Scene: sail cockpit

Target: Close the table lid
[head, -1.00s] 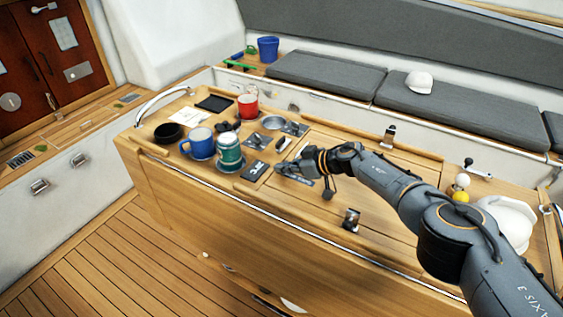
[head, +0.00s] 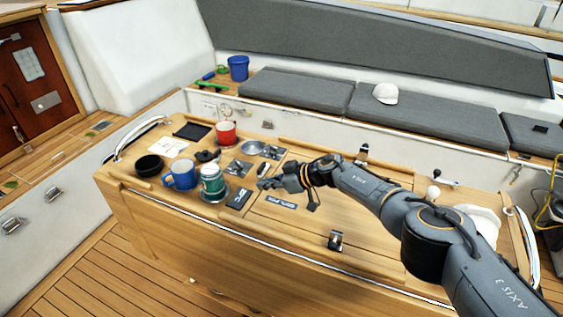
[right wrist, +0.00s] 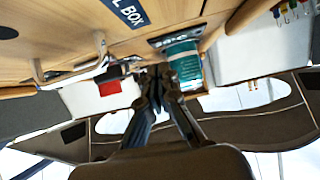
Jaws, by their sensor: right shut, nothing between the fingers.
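The wooden table (head: 150,205) stands across the middle of the head view. Its right-hand top panel, the lid (head: 345,210), looks flat in the tabletop, with a blue label (head: 281,202) near its left end; I cannot tell whether a gap remains at its edge. The label, partly reading "BOX", also shows in the right wrist view (right wrist: 128,12). My right gripper (head: 265,184) is shut and empty, above the table near the lid's left end, beside the label. It also shows in the right wrist view (right wrist: 157,78). My left gripper is not in view.
Metal latches (head: 336,240) and (head: 363,153) stand at the lid's front and back.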

